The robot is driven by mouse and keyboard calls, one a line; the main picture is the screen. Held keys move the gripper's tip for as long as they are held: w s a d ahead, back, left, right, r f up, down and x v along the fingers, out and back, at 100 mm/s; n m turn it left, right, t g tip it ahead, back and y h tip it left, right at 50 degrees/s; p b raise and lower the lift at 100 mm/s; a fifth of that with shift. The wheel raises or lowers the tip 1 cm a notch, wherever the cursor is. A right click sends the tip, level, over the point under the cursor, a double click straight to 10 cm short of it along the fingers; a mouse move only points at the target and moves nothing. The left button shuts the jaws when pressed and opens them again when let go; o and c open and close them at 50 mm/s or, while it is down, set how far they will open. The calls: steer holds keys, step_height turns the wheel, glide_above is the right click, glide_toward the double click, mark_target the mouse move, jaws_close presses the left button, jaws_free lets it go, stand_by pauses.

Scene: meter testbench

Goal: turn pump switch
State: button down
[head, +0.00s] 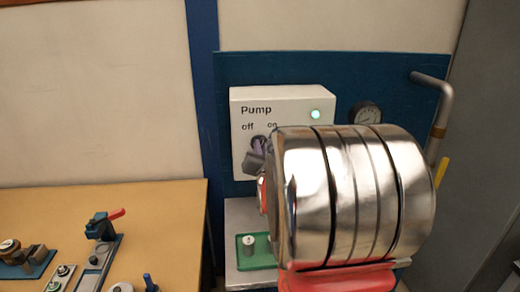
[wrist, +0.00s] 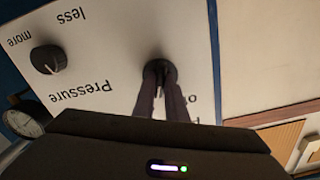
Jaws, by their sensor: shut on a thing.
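The pump switch (head: 258,141) is a dark round knob on the front of a white box (head: 283,96) marked "Pump", "off" and "on". A green lamp (head: 316,114) at the box's upper right is lit. My gripper (head: 256,158) reaches the switch, and my shiny arm hides the box's lower right. In the wrist view, the two dark fingers of my gripper (wrist: 162,82) are closed around the switch (wrist: 161,65), one on each side. The fingers cover most of it, so its pointing direction cannot be told.
A pressure knob (wrist: 47,59) sits beside the switch in the wrist view. A round gauge (head: 366,114) and a bent metal pipe (head: 438,105) are on the blue board at right. A green tray (head: 245,262) lies below. The wooden table (head: 155,215) holds several tools.

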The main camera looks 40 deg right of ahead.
steer(key=shift+a+f+m, duration=0.15)
steer(key=shift+f+m, duration=0.05)
steer(key=shift+m, duration=0.4)
steer(key=c, duration=1.8)
jaws_free()
steer(key=shift+r, duration=0.1)
